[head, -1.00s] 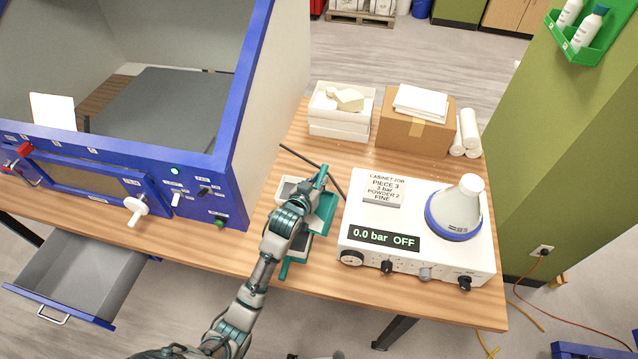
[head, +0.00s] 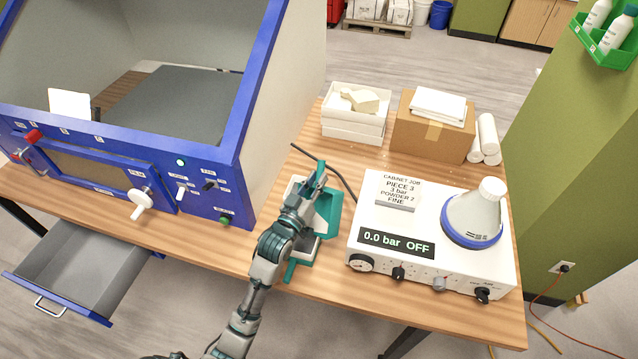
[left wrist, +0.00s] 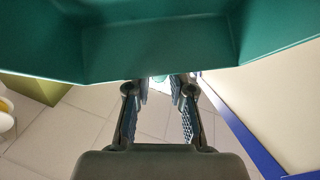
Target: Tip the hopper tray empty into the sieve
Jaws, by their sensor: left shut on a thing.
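A teal tray (head: 329,214), which I take for the hopper tray, is at my left gripper (head: 318,176) on the bench, left of the white control box. The left wrist view shows the teal tray large across the top (left wrist: 150,40), with the fingers of my left gripper (left wrist: 160,84) at its near edge. The gripper is shut on that edge. Pale grey-white container parts (head: 296,187) and a teal bar (head: 290,271) show beside and below the tray, partly behind my arm. I cannot tell clearly which part is the sieve, nor see the tray's contents. My right gripper is not in view.
The blue blast cabinet (head: 247,120) stands close on the left, its drawer (head: 75,268) open. The white control box (head: 400,215) with a cone-shaped vessel (head: 472,219) stands close on the right. A white bin (head: 352,128) and a cardboard box (head: 430,140) are behind.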

